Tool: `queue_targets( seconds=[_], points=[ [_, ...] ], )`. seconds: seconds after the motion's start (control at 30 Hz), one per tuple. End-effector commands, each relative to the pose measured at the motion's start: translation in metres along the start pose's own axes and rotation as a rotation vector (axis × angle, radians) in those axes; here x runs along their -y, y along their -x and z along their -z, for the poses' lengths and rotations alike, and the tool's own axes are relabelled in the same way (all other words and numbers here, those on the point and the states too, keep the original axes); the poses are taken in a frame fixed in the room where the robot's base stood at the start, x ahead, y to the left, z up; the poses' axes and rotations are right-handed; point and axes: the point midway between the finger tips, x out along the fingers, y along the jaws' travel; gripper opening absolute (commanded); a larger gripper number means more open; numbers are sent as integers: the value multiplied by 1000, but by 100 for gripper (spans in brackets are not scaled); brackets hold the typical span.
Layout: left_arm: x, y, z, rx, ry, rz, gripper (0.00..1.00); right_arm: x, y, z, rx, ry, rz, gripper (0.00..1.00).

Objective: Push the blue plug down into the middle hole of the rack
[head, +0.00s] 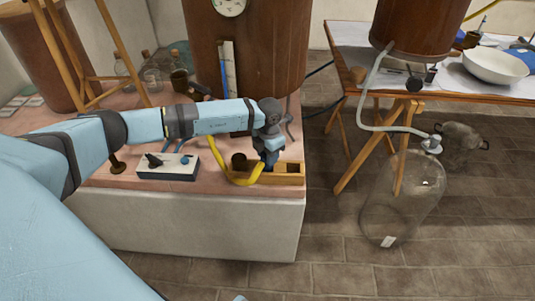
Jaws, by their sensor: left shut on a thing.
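The rack (292,172) is a low wooden block with square openings, at the front right edge of the pink-topped bench. My left gripper (269,163) points down over the left part of the rack and is shut on a small dark blue thing, which I take for the blue plug (270,157). The gripper hides most of the plug and the rack's nearer holes. I cannot tell whether the plug's tip is in a hole or just above it. My right gripper is out of view.
A thick yellow hose (240,182) loops beside the rack's left end. A white box with a lever (167,167) sits to the left. A large brown barrel (265,50) stands behind.

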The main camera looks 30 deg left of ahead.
Motion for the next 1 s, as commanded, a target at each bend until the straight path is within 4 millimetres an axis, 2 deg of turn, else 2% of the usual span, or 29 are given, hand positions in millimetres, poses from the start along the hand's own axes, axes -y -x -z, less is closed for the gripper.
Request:
queue_targets(
  seconds=[1.0],
  points=[
    [0, -8, -1, 0, 0, 0, 11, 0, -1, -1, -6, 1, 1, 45]
  ],
)
